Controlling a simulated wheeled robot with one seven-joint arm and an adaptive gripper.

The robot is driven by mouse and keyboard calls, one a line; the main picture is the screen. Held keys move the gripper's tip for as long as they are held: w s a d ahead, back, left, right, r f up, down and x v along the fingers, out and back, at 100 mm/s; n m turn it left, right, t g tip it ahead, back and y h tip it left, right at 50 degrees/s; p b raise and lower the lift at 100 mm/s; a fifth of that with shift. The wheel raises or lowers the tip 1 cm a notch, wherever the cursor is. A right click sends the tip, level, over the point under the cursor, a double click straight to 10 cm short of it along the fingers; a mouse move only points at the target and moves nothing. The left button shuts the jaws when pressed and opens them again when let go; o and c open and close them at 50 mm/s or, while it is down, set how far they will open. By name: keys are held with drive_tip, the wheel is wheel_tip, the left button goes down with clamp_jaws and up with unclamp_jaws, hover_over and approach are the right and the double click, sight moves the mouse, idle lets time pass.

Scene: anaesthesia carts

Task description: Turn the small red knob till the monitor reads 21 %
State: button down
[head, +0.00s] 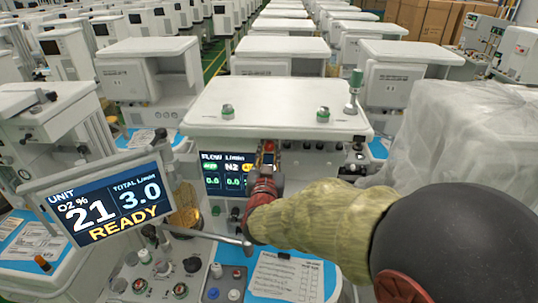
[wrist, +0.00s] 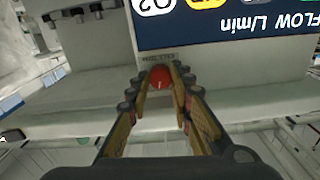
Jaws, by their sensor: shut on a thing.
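The monitor (head: 106,205) on the left in the head view is lit and reads O2 % 21, total 3.0 L/min and READY. The small red knob (wrist: 160,77) sits on the cart's front, just beside the FLOW display, seen upside down in the wrist view. My gripper (wrist: 160,82) has its two fingers around the red knob, shut on it. In the head view my gripper (head: 266,158) reaches the cart front at the right part of the flow display, and the arm and fingers hide the knob there.
The flow display (head: 225,172) shows 0.0 values and is partly covered by my arm. A plastic-wrapped unit (head: 455,135) stands close on the right. More carts fill the room behind.

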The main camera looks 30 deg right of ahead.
drive_tip(key=c, duration=1.6)
unclamp_jaws()
drive_tip(key=shift+w+a, duration=0.1)
drive_tip(key=v, duration=1.2)
